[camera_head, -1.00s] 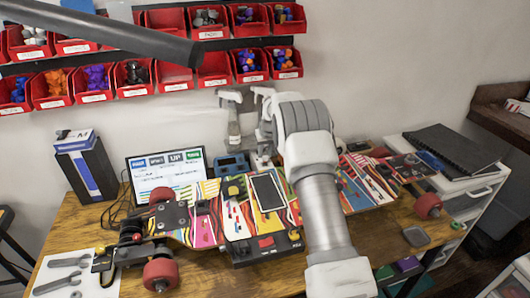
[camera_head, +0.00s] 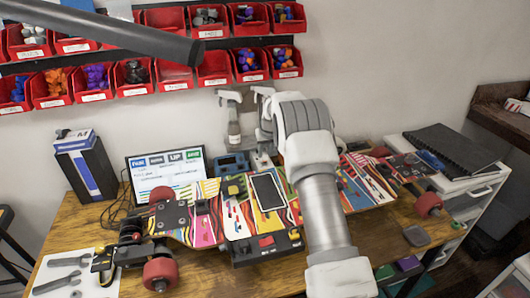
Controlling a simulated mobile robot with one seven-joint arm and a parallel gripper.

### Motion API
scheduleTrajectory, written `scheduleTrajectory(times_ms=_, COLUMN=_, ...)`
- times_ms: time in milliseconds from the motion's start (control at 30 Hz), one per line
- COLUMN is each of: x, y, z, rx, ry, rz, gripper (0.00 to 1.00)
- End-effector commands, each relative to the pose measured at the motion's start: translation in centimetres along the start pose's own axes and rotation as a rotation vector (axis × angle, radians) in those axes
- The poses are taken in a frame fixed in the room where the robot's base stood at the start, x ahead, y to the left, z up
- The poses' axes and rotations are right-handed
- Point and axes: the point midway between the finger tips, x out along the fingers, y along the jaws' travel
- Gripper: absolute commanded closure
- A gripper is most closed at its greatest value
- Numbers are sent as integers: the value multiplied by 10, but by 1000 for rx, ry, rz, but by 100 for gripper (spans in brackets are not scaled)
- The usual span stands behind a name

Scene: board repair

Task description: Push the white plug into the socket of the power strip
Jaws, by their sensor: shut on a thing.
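My arm reaches over the right half of the table toward the wall. My gripper (camera_head: 262,140) points down behind the colourful board, partly hidden by my own wrist. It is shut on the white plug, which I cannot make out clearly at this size. A small white block (camera_head: 262,160), possibly part of the power strip, shows just under the gripper at the back of the table. The socket and any contact between plug and socket are hidden.
The long colourful skateboard (camera_head: 205,220) with red wheels fills the table (camera_head: 95,220). A blue device (camera_head: 232,164) and a lit screen (camera_head: 166,172) stand behind it. Red bins (camera_head: 213,68) hang on the wall above. A black box (camera_head: 86,168) stands at left.

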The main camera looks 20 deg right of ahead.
Motion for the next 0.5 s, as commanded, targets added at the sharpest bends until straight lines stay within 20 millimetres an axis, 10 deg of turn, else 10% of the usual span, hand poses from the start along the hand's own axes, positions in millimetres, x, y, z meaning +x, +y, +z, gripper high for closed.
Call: scheduleTrajectory(times_ms=500, x=8, y=0, z=3, rx=0, ry=0, rz=0, gripper=100)
